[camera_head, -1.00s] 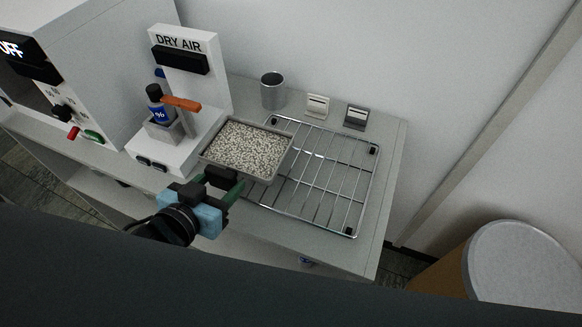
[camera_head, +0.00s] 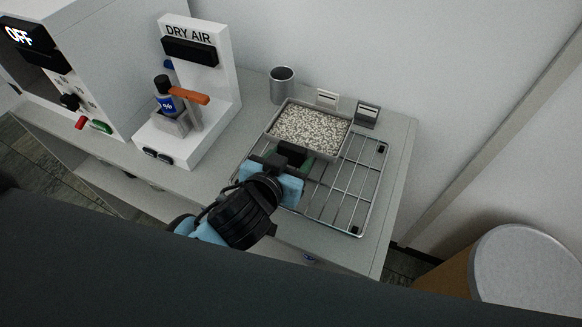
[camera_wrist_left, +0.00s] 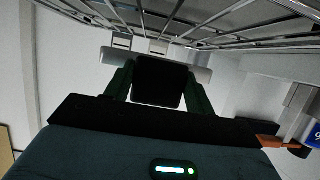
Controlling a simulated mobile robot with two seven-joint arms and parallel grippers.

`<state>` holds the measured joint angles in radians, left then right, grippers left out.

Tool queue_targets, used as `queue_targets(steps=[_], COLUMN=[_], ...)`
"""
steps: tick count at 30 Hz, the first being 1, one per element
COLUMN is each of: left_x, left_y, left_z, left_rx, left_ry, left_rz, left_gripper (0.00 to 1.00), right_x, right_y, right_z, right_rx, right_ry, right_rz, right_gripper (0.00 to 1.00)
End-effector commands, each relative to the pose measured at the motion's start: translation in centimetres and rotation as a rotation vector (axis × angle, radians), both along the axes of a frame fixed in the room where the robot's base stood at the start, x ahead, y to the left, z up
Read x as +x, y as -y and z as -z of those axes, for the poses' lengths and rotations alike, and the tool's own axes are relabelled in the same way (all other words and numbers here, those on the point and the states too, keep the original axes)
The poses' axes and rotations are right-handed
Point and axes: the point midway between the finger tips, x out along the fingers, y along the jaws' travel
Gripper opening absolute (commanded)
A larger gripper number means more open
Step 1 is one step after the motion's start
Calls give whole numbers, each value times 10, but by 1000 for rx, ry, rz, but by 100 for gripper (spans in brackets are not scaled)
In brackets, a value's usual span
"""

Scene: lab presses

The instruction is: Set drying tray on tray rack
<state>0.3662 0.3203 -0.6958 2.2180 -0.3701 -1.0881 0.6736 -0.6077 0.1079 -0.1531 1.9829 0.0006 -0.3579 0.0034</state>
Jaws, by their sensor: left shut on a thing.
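The drying tray (camera_head: 346,140) is a shallow grey pan full of pale speckled granules. It is over the back left part of the wire tray rack (camera_head: 341,190); I cannot tell whether it touches the wires. My left gripper (camera_head: 294,155) is shut on the tray's dark front handle, coming from the front left. In the left wrist view, the gripper (camera_wrist_left: 158,82) has its green fingers on either side of a black block, with rack wires (camera_wrist_left: 235,30) across the top. The gripper and arm hide part of the rack's left side. My right gripper is not in view.
A metal cup (camera_head: 282,86) and two small label stands, white (camera_head: 327,97) and dark grey (camera_head: 367,114), are behind the tray. The dry air station (camera_head: 205,85) with a bottle (camera_head: 168,100) stands left. The rack's right and front parts are bare.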

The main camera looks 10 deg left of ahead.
Motion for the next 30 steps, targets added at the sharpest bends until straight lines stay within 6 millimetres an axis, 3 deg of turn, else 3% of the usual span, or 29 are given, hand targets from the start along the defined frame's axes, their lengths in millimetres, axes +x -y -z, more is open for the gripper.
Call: queue_targets(steps=[8,21,22,26,30], left_x=[2,2,2,2,2], left_y=[3,3,3,3,3], left_z=[33,38,38,37,37], left_rx=[1,-1,0,0,0], left_ry=[0,2,1,1,1], left_rz=[2,1,1,1,1], left_gripper=[26,26,58,75,76], right_x=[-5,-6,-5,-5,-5], right_y=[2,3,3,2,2], right_z=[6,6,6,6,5], right_rx=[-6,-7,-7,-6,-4], right_ry=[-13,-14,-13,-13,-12], right_rz=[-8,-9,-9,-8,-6], right_gripper=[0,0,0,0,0])
